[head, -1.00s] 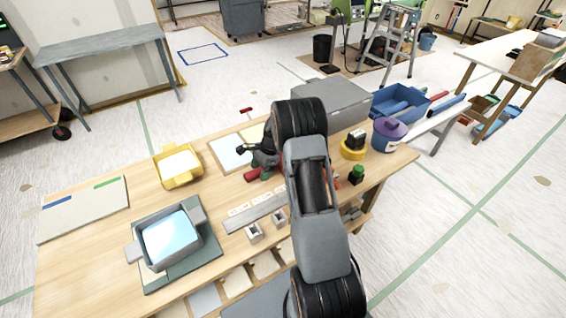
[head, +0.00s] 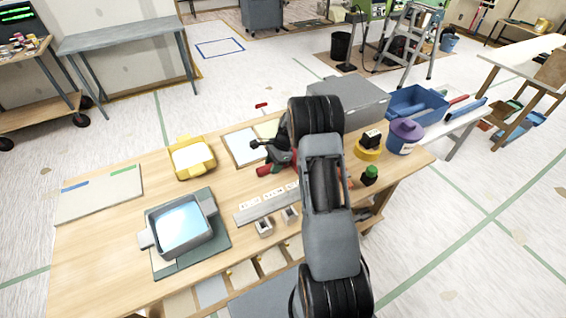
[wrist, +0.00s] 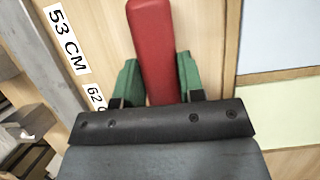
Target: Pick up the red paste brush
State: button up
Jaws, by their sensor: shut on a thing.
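The red paste brush (head: 264,171) is on the wooden table, and its red end shows just left of my gripper (head: 277,165) in the head view. In the wrist view the red handle of the brush (wrist: 153,35) runs up from between the two green fingertips of my gripper (wrist: 158,82). The fingers are shut on the handle, one on each side. The brush's other end is hidden by the gripper and arm. I cannot tell whether the brush touches the table.
A grey ruler plate (head: 266,203) lies just in front of the gripper. A yellow tray (head: 193,158) and a grey basin (head: 181,229) stand to the left.

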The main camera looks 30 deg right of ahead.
jog(key=shift+r, duration=0.5)
notch_tip(320, 180, up, 2)
jog(key=shift+w+r, duration=0.15)
jog(key=w+r+p, duration=0.1)
jog(key=w+r, duration=0.8)
jog(key=w, duration=0.4)
jog(key=shift+w+a+r, duration=0.3)
jog(key=shift+a, duration=0.1)
